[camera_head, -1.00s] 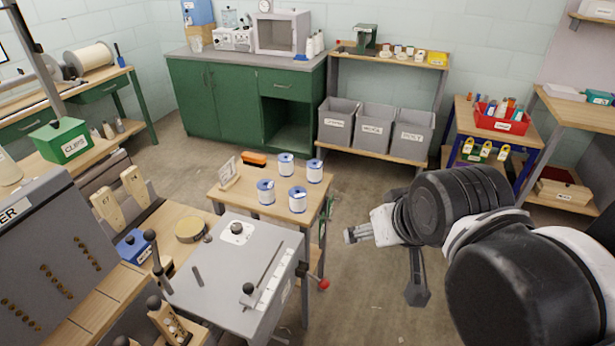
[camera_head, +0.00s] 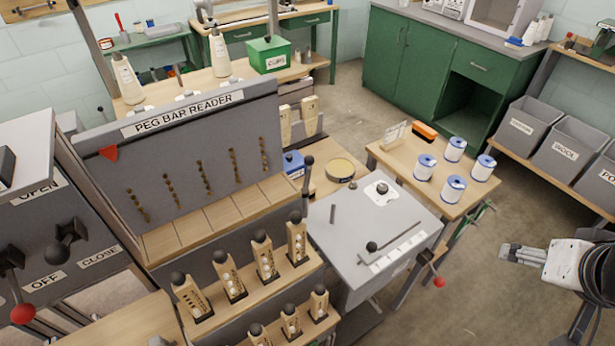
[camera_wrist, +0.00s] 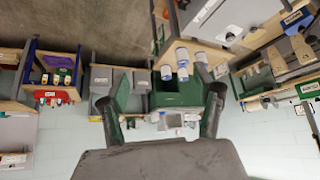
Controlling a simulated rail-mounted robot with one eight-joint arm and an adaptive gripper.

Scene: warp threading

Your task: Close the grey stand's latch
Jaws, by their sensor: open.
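A grey stand (camera_head: 350,235) with a flat, sloping top is right of the peg bar reader in the head view. My gripper (camera_head: 508,253) is at the right of the head view, empty, open and apart from the stand. Its spread fingers also show in the wrist view (camera_wrist: 162,100).
A wooden table with several white-blue spools (camera_head: 455,188) stands behind the stand. The peg bar reader (camera_head: 200,150) and rows of knobbed wooden blocks (camera_head: 265,257) are at its left. Grey bins (camera_head: 562,150) stand at the right. The floor between stand and gripper looks clear.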

